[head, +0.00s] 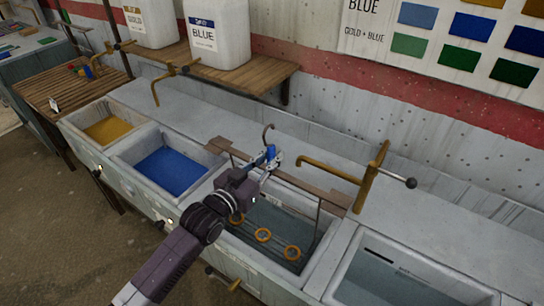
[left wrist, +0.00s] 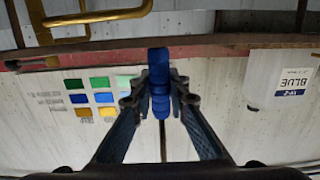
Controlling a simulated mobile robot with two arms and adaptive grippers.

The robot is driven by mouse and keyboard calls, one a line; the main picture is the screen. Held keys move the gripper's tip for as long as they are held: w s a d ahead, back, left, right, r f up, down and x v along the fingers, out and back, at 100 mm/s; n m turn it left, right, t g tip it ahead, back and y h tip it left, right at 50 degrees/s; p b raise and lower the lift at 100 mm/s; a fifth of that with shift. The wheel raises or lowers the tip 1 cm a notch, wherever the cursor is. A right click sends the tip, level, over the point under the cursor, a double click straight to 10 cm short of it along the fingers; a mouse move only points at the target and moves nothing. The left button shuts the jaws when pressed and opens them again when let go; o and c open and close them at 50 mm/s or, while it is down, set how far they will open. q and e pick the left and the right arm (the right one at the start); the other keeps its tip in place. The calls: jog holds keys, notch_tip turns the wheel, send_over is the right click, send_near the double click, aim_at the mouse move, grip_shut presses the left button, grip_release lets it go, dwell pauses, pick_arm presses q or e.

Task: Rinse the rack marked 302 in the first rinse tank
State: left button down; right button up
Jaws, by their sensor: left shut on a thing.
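My left gripper (head: 268,163) is shut on the blue grip (head: 270,152) of a rack, and that grip also shows between the fingers in the left wrist view (left wrist: 159,82). The rack has a long brown bar (head: 313,189) with a hook above it and thin rods below. Several orange rings (head: 263,234) hang low inside the grey tank (head: 318,262) with dark, clear-looking liquid. I cannot tell how deep they are in it. No number is readable on the rack. My right gripper is not in view.
Left of this tank are a blue-filled basin (head: 168,171) and a yellow-filled basin (head: 107,129). Another grey tank (head: 400,272) is at the right. A brass tap (head: 368,178) stands close to the rack's right end. White jugs (head: 219,42) stand on a wooden shelf (head: 258,76).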

pick_arm(q)
jog(key=r+p, duration=0.4)
jog(key=r, duration=0.1)
jog(key=s+r+p, duration=0.1)
jog(key=r+p, duration=0.4)
jog(key=a+r+p, duration=0.1)
jog(key=r+p, duration=0.3)
jog(key=r, duration=0.1)
jog(key=shift+s+r+p, duration=0.25)
jog(key=shift+r+p, duration=0.15)
jog(key=shift+f, duration=0.1)
